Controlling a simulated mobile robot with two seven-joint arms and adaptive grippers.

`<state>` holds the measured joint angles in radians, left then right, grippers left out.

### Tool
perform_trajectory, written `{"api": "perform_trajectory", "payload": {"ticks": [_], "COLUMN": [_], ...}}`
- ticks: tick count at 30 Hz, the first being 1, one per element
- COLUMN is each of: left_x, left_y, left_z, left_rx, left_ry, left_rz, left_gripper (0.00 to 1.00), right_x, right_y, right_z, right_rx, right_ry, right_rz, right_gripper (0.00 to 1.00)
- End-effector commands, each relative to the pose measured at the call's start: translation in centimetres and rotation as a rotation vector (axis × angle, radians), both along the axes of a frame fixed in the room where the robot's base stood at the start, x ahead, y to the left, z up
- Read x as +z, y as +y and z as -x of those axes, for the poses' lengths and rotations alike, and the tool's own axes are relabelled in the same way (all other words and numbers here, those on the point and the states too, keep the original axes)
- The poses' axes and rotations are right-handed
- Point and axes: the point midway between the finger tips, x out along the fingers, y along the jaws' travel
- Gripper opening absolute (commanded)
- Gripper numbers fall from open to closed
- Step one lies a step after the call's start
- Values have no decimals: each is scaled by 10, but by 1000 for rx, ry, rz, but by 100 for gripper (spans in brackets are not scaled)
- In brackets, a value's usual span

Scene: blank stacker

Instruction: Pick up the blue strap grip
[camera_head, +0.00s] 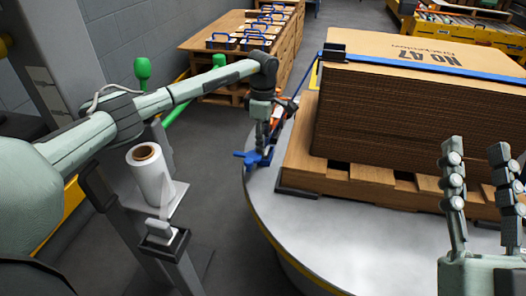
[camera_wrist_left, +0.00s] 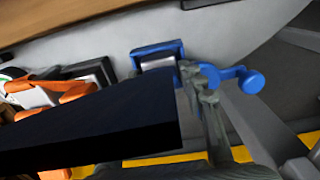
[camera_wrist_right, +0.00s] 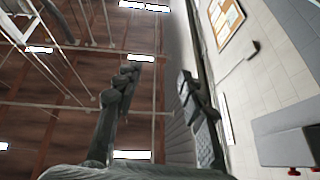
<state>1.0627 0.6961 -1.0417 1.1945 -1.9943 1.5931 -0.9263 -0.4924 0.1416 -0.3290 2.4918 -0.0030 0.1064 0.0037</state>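The blue strap grip (camera_head: 253,159) is at the left edge of the round grey table in the head view. In the left wrist view the blue strap grip (camera_wrist_left: 236,76) shows a square end and a rounded knob. My left gripper (camera_head: 262,142) points down at it. Its fingers (camera_wrist_left: 198,75) are close together across the grip's middle and look shut on it; the exact contact is partly hidden. My right gripper (camera_head: 481,150) is raised at the right, its fingers apart and empty. The right wrist view also shows these fingers (camera_wrist_right: 157,78) apart.
A strapped cardboard stack (camera_head: 400,120) stands on a wooden pallet (camera_head: 300,160) just right of the grip. An orange and black tool (camera_wrist_left: 55,95) lies close to my left gripper. A white film roll (camera_head: 150,175) stands at the left.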

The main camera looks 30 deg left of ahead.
Motion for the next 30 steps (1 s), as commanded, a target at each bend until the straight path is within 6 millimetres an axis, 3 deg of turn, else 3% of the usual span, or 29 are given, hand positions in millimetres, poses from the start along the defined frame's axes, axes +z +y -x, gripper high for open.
{"api": "perform_trajectory", "payload": {"ticks": [1, 10, 21, 30], "left_x": [0, 0, 5, 28], "left_y": [0, 0, 0, 0], "left_z": [0, 0, 0, -1], "left_rx": [0, 0, -1, -1], "left_ry": [0, 0, -1, -2], "left_rz": [0, 0, 1, -1], "left_gripper": [37, 0, 0, 0], "right_x": [0, 0, -1, -42], "right_y": [0, 0, 1, 1], "right_z": [0, 0, -2, -16], "right_rx": [0, 0, 1, -8], "right_ry": [0, 0, 20, 258], "right_rz": [0, 0, 7, 108], "right_gripper": [40, 40, 40, 40]}}
